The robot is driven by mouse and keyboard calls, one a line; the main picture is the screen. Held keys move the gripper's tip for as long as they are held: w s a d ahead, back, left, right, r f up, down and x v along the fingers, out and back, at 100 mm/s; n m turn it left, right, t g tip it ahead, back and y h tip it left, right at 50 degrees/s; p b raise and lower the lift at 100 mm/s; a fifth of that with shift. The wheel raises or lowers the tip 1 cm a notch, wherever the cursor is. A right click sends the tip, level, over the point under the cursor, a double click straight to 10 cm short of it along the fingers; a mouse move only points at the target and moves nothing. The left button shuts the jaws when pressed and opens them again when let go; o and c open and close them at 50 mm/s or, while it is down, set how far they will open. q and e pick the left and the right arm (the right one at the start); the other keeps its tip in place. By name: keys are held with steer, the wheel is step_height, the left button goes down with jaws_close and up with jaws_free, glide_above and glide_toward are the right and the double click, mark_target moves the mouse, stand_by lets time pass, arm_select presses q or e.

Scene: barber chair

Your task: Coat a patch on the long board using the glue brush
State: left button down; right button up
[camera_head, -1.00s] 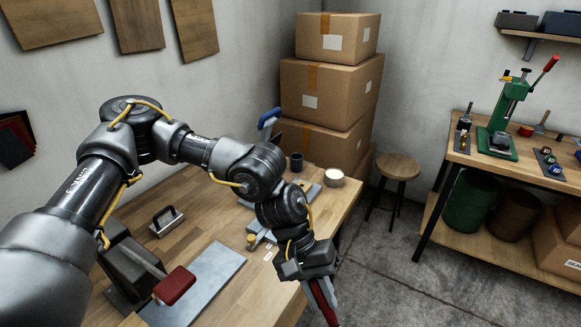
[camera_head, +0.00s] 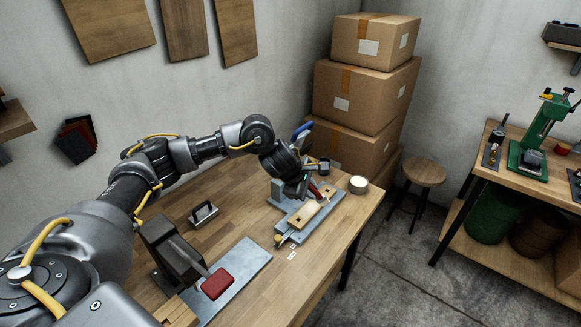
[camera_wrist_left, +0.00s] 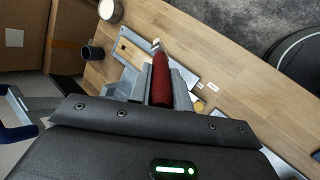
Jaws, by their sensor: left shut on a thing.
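My left gripper (camera_head: 312,190) is shut on a red-handled tool (camera_wrist_left: 160,80), which I take to be the glue brush. Its far end looks pale in the left wrist view, but the bristles are not clear. The gripper is above the far part of a pale wooden board (camera_head: 304,216), which lies in a grey metal fixture (camera_head: 324,222) near the table's right edge. The board also shows in the left wrist view (camera_wrist_left: 127,52), just beyond the fingers. I cannot tell whether the brush touches it. My right gripper is out of view.
The workbench (camera_head: 345,236) also holds a press with a red pad (camera_head: 217,283) over a metal plate (camera_head: 243,262), a black-handled tool (camera_head: 203,213) and a round pale tin (camera_head: 358,184). Cardboard boxes (camera_head: 368,95) stand behind. A stool (camera_head: 424,172) is to the right.

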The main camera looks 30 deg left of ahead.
arm_select(q)
steer(key=a+n+y+p, duration=0.1)
steer(key=a+n+y, duration=0.15)
steer(key=a, duration=0.45)
steer(key=shift+n+t+h, duration=0.3)
steer(key=shift+n+h, duration=0.05)
steer(key=shift+w+f+b, duration=0.25)
steer(key=shift+f+b, duration=0.5)
steer(key=shift+f, duration=0.45)
steer(key=shift+w+f+b, duration=0.2)
steer(key=shift+f+b, duration=0.55)
steer(key=shift+f, duration=0.45)
